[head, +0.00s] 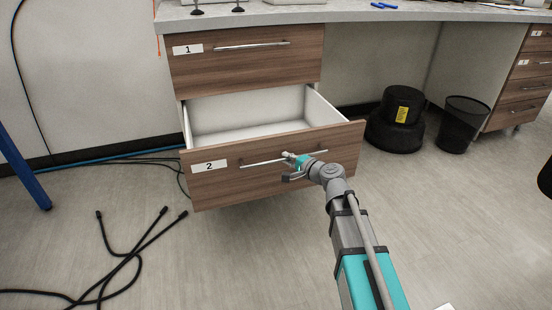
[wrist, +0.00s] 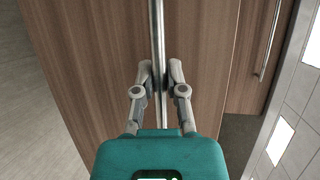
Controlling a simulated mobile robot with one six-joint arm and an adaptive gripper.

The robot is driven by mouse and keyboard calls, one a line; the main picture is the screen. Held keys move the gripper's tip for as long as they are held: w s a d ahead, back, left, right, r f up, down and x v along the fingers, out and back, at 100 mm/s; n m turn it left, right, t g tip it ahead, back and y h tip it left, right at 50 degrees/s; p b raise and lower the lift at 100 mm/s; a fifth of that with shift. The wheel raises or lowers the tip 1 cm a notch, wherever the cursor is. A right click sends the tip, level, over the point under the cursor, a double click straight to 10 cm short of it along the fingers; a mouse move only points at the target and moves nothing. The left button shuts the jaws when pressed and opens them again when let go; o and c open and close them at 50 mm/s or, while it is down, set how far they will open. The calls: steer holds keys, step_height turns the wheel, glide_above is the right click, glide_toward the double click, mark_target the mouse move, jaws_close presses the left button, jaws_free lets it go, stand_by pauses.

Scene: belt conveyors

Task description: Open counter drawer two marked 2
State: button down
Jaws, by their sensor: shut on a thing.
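Drawer two (head: 225,187), a wood-grain front with a white label "2", is pulled out below the counter in the head view. Its pale interior shows and looks empty. Its metal bar handle (head: 262,162) runs across the front. My gripper (head: 294,160) is at the handle, near the middle of the drawer front. In the wrist view my gripper (wrist: 160,80) has a finger on each side of the handle (wrist: 157,35) and is shut on it. The drawer front (wrist: 105,60) fills much of that view.
Drawer one (head: 250,62), marked 1, is shut above. Black cables (head: 125,255) lie on the floor at left. A black step stool (head: 398,120) and a wire bin (head: 462,122) stand at right. The floor around the drawer front is otherwise clear.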

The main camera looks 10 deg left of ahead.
steer(key=shift+d, duration=0.15)
steer(key=c, duration=0.7)
jaws_free()
steer(key=shift+s+a, duration=0.1)
steer(key=shift+a, duration=0.1)
steer(key=shift+s+r, duration=0.1)
